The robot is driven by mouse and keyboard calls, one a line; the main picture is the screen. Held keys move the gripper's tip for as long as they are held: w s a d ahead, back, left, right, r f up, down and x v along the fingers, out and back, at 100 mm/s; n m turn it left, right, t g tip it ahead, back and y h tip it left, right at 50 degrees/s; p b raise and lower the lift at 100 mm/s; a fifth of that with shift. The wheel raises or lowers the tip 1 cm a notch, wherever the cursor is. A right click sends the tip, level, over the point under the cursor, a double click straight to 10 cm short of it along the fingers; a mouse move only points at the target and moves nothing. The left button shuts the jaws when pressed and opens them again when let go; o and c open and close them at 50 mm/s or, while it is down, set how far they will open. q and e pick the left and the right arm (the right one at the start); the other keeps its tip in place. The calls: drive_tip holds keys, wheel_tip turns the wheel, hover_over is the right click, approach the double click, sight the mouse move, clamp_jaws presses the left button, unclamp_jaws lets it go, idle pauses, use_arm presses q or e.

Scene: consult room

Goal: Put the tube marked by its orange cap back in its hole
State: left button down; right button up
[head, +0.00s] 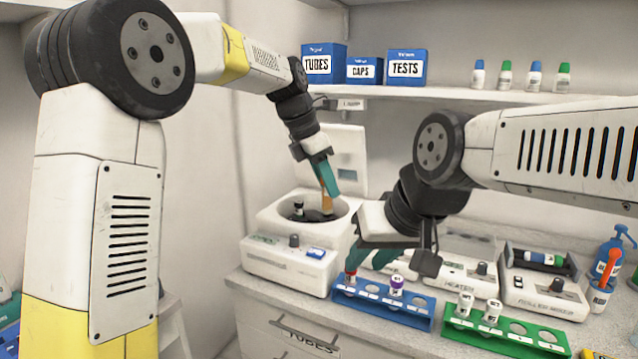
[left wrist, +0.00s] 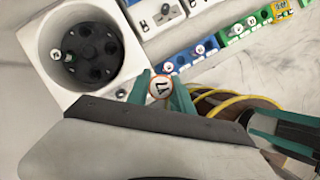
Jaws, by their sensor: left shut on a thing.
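My left gripper (head: 326,187) is shut on the orange-capped tube (head: 327,203), held above the open centrifuge (head: 287,268) in the head view. In the left wrist view the tube's round white top with an orange-red rim (left wrist: 160,88) sits between the teal fingers, beside the centrifuge rotor (left wrist: 90,50). One other tube (head: 298,208) stands in the rotor. The blue rack (head: 408,318) holds a red-capped tube (head: 350,277) and a purple-capped tube (head: 396,285). My right gripper (head: 371,258) has its fingers apart, just behind the blue rack.
A green rack (head: 500,341) with two white-capped tubes stands right of the blue rack. A heater (head: 450,275) and a mixer-like device (head: 540,290) stand behind. Blue boxes and small bottles line the shelf above. The centrifuge lid (head: 343,160) is raised.

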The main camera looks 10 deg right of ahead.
use_arm(q)
drive_tip(key=s+a+f+m+g+y, duration=0.2)
drive_tip(key=a+f+m+g, duration=0.1)
drive_tip(key=a+f+m, duration=0.7)
drive_tip(key=s+a+f+m+g+y, duration=0.2)
drive_tip(key=a+f+m, duration=0.9)
drive_tip(key=a+f, duration=0.5)
wheel_tip(320, 180, down, 6)
drive_tip(key=shift+s+a+r+g, duration=0.15)
drive_tip(key=shift+s+a+g, duration=0.1)
drive_tip(key=shift+a+g, duration=0.15)
